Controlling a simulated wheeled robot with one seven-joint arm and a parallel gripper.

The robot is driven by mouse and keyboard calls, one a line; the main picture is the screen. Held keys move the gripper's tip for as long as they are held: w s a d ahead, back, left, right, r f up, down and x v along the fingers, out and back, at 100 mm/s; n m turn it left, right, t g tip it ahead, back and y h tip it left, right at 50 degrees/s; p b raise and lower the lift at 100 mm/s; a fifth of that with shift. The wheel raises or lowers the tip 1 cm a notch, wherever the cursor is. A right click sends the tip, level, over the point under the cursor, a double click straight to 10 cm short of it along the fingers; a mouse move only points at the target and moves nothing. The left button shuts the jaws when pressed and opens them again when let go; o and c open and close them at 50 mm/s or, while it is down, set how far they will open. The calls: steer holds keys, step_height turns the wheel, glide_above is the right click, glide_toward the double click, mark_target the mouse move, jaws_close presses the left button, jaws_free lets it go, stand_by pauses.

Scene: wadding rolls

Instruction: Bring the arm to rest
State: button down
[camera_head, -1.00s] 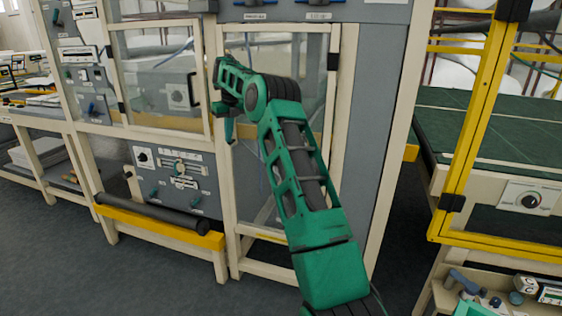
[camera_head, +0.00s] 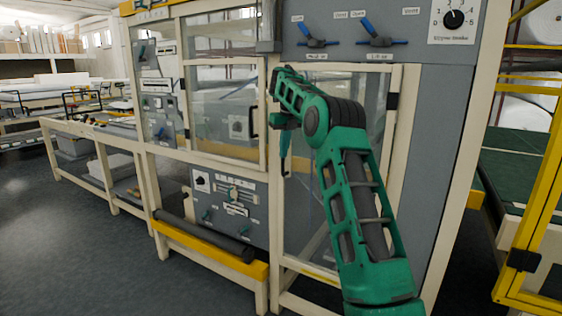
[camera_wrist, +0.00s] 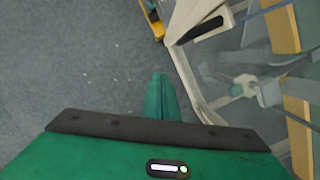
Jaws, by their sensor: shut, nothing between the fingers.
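My green arm (camera_head: 355,200) reaches up from the lower right of the head view and bends at a dark joint. Its far end stands in front of the machine's glass door (camera_head: 335,180). My gripper (camera_head: 284,165) hangs from that end and points down. In the wrist view my gripper's fingers (camera_wrist: 162,98) are together with nothing between them, over the grey floor. Whether the arm touches the door or its frame cannot be told.
The machine (camera_head: 430,140) has a cream frame, valve levers (camera_head: 375,38) and a knob panel (camera_head: 455,18). A dark roller (camera_head: 205,237) lies along a yellow bar at its lower left. A yellow frame (camera_head: 540,200) and a green table are at right. Floor (camera_head: 90,240) is clear at left.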

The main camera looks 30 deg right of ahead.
steer(key=s+a+r+n+g+h, duration=0.1)
steer(key=s+a+n, duration=0.2)
steer(key=s+n, duration=0.75)
steer(key=s+a+r+n+g+h, duration=0.1)
steer(key=s+a+n, duration=0.35)
steer(key=s, duration=1.05)
steer(key=s+a+f+n, duration=0.3)
steer(key=s+f+n, duration=0.2)
steer(key=s, duration=0.4)
steer(key=s+a+f+n+y, duration=0.1)
steer(key=s+a+f+n, duration=0.2)
steer(key=s, duration=0.7)
steer(key=s+a+f+n+y, duration=0.1)
steer(key=s+a+f+n, duration=0.2)
steer(key=s+f+n, duration=0.3)
steer(key=s+n, duration=0.2)
steer(key=s, duration=0.2)
steer(key=shift+s+f+g, duration=0.2)
steer(key=shift+f+g, duration=0.1)
steer(key=shift+f, duration=0.1)
steer(key=shift+a, duration=0.1)
steer(key=shift+w+f, duration=0.25)
steer(key=shift+w, duration=0.4)
